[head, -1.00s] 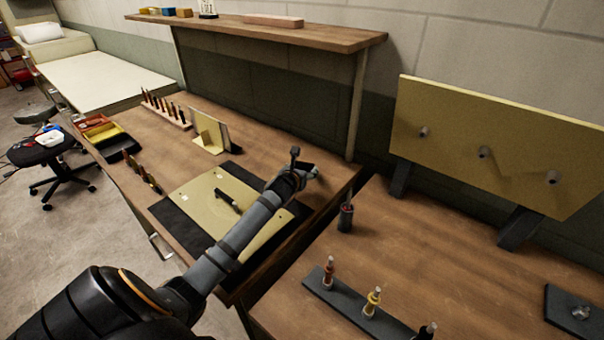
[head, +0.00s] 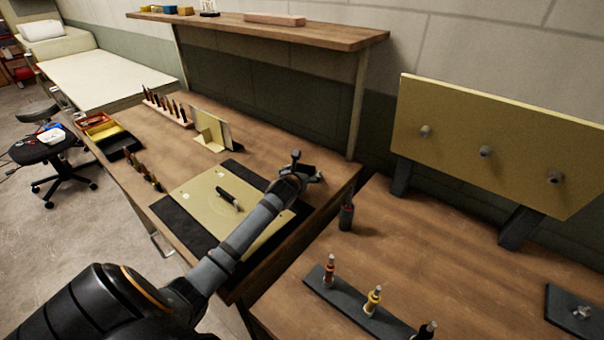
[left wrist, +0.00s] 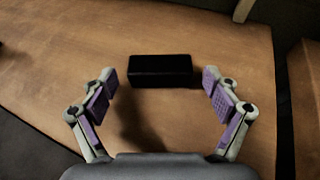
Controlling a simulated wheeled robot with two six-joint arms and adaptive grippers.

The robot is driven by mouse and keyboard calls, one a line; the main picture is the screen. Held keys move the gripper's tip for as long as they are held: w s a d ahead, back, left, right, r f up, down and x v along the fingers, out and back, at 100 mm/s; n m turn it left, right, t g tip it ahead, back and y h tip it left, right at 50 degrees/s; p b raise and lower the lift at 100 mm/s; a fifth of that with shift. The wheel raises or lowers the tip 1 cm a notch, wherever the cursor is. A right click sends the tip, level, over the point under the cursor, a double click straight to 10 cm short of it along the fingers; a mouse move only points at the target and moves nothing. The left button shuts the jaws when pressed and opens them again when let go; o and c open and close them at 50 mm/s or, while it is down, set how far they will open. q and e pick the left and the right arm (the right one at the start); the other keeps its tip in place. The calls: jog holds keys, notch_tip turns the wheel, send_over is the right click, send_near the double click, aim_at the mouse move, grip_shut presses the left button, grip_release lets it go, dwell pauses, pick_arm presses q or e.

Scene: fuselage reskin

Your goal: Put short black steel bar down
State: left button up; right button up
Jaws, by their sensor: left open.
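The short black steel bar (left wrist: 160,71) lies on bare brown wood in the left wrist view, just beyond and between the fingertips. My left gripper (left wrist: 159,92) is open, with a clear gap on each side of the bar, and holds nothing. In the head view my left gripper (head: 308,176) is over the right end of the far workbench, right of the dark mat. The bar cannot be clearly made out there behind the gripper. My right gripper is not in view.
A tan sheet (head: 205,190) with a black piece (head: 228,198) on it lies on the dark mat (head: 183,226). A dark cup (head: 346,217) stands on the nearer bench. A tool rack (head: 345,300) and an upright tan panel (head: 480,130) are to the right.

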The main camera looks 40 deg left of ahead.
pick_arm(q)
jog(key=v, duration=1.2)
jog(key=shift+r+p, duration=0.1)
jog(key=shift+p, duration=0.2)
jog(key=shift+r, duration=0.1)
